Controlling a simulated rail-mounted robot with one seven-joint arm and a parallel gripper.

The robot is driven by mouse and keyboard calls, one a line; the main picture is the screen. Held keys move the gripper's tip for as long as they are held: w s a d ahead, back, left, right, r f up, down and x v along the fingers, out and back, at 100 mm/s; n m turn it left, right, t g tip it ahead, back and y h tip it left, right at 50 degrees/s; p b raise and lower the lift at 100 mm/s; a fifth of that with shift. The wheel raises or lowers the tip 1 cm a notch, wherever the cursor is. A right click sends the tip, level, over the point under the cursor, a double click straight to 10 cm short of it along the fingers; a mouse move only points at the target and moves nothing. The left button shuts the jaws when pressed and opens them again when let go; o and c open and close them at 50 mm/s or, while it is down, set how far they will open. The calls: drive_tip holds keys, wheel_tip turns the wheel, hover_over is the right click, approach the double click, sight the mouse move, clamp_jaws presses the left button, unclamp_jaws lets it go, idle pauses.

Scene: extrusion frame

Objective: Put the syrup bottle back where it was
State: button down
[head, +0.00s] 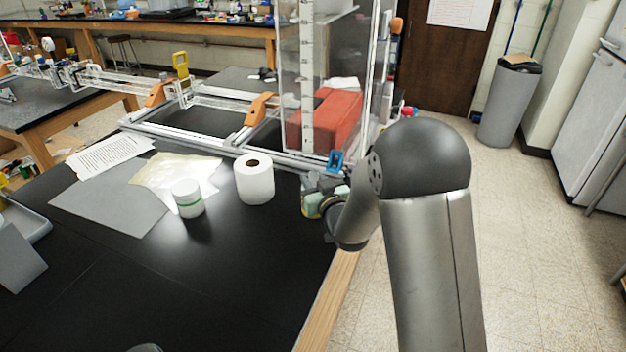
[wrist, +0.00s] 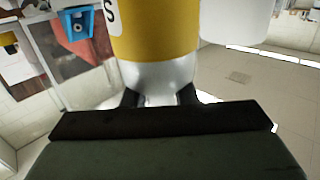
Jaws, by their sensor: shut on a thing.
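The syrup bottle, as I take it, is the yellow-banded bottle (wrist: 155,38) with a black letter S on white, at the top middle of the wrist view. My gripper (wrist: 160,97) is shut on its whitish narrow end, with a dark finger on each side. In the head view my gripper (head: 326,190) is at the right edge of the black bench, partly hidden behind my own arm. A small yellowish patch there may be the bottle, but I cannot tell. Whether the bottle touches the bench is not clear.
A clear tank (head: 310,75) with a red block (head: 333,120) rises behind. A blue clip (head: 336,160) is close by. The bench front is mostly clear.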

drive_tip(key=c, duration=1.2)
unclamp_jaws()
drive_tip(key=shift+f, duration=0.1)
drive_tip(key=shift+o, duration=0.2)
drive_tip(key=shift+r+p, duration=0.35)
drive_tip(key=shift+p, duration=0.05)
drive_tip(key=s+d+f+m+g+h+b, duration=0.35)
drive_tip(key=s+d+g+h, duration=0.35)
drive_tip(key=s+d, duration=1)
drive_tip(key=s+m+g, duration=0.1)
drive_tip(key=s+g, duration=0.7)
drive_tip(key=s, duration=1.3)
drive_tip(key=shift+s+d+r+g+h, duration=0.2)
drive_tip(key=shift+s+d+g+h, duration=0.05)
drive_tip(key=shift+d+g+h, duration=0.1)
